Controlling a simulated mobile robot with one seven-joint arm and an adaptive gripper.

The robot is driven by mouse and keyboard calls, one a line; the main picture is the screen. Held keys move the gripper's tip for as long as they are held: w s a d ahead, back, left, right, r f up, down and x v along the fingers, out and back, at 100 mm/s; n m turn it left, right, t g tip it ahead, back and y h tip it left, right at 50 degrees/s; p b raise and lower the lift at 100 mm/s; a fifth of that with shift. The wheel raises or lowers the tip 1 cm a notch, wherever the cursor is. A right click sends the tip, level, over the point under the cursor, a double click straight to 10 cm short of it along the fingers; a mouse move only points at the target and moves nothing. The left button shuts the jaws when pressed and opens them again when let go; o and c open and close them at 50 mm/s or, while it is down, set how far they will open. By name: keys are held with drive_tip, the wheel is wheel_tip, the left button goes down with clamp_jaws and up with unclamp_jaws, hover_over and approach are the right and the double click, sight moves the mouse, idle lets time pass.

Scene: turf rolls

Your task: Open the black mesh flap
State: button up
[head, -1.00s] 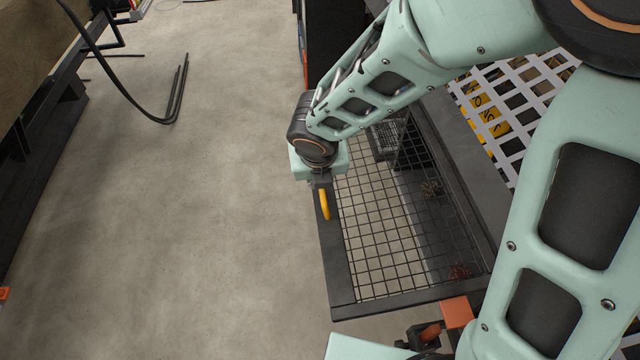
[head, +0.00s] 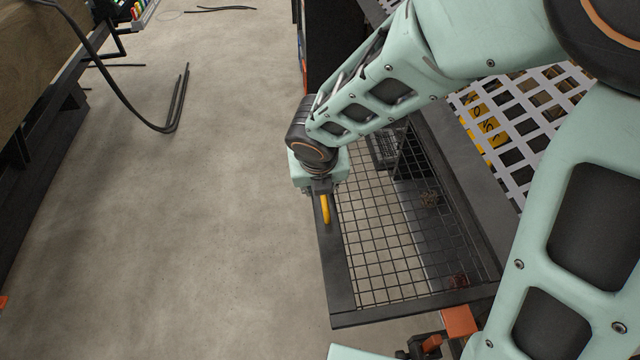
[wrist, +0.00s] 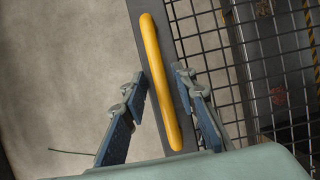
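The black mesh flap (head: 341,292), a dark frame with wire grid, stands out from the machine's side over the floor in the head view. Its frame also shows in the wrist view (wrist: 186,140). A yellow bar handle (head: 325,209) is fixed along the frame's outer edge; it runs lengthwise in the wrist view (wrist: 158,80). My gripper (wrist: 160,78) has one finger on each side of the handle, with small gaps showing, so it looks open around it. In the head view the wrist hides the fingers and the flap's upper outer corner.
The machine's dark side frame (head: 452,165) and a white lattice panel (head: 505,125) are on the right. An orange block (head: 459,321) is near the flap's lower corner. Clear concrete floor (head: 200,230) lies left, with a black cable (head: 165,128) farther off.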

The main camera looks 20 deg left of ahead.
drive_tip(key=shift+d, duration=0.1)
drive_tip(key=shift+s+r, duration=0.15)
drive_tip(key=shift+r, duration=0.5)
drive_tip(key=v, duration=0.5)
drive_tip(key=shift+s+r, duration=0.4)
drive_tip(key=shift+r, duration=0.25)
drive_tip(key=shift+a, duration=0.25)
